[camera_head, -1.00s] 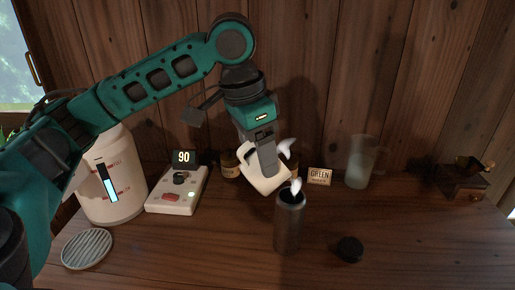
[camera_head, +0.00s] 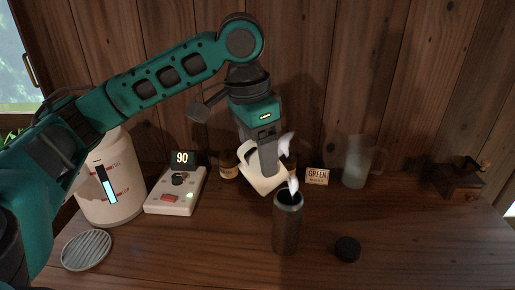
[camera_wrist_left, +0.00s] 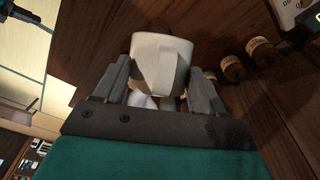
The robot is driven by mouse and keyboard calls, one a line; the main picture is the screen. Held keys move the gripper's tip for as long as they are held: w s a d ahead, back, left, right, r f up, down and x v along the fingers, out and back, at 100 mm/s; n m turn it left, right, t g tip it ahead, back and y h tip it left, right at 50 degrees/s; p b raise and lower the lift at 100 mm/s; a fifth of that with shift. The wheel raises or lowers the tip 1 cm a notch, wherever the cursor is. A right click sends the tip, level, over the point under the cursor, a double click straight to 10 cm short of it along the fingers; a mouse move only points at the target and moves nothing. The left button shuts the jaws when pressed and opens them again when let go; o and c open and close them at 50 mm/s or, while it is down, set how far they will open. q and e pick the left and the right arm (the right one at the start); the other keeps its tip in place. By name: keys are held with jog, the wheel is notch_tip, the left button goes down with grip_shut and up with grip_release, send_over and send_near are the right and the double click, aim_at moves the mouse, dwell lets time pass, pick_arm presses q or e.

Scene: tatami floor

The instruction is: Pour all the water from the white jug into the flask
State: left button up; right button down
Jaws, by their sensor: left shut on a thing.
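The white jug (camera_head: 262,182) is tilted to the right above and just behind the flask. My left gripper (camera_head: 268,165) is shut on the jug, and the left wrist view shows the jug (camera_wrist_left: 160,62) between its fingers. The dark grey flask (camera_head: 286,228) stands upright and open on the table. White water or steam (camera_head: 293,185) shows between the jug's lip and the flask's mouth; I cannot tell how much water is left in the jug. My right gripper is not in view.
A black cap (camera_head: 347,249) lies right of the flask. A white dispenser (camera_head: 110,185), a control box reading 90 (camera_head: 176,195) and a round grate (camera_head: 87,250) are at left. A "GREEN" sign (camera_head: 317,177), a frosted pitcher (camera_head: 356,162) and a grinder (camera_head: 459,180) stand behind and right.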

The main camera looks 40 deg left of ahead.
pick_arm(q)
jog(key=shift+w+d+r+g+y+p, duration=0.25)
jog(key=shift+w+r+g+y+p, duration=0.2)
jog(key=shift+g+p, duration=0.2)
dwell(0.9)
jog(key=shift+w+d+r+g+y, duration=0.25)
jog(key=shift+w+g, duration=0.1)
jog(key=shift+g, duration=0.2)
jog(key=shift+w+d+r+g+y, duration=0.2)
jog(key=shift+w+g, duration=0.1)
jog(key=shift+g, duration=0.2)
dwell(1.1)
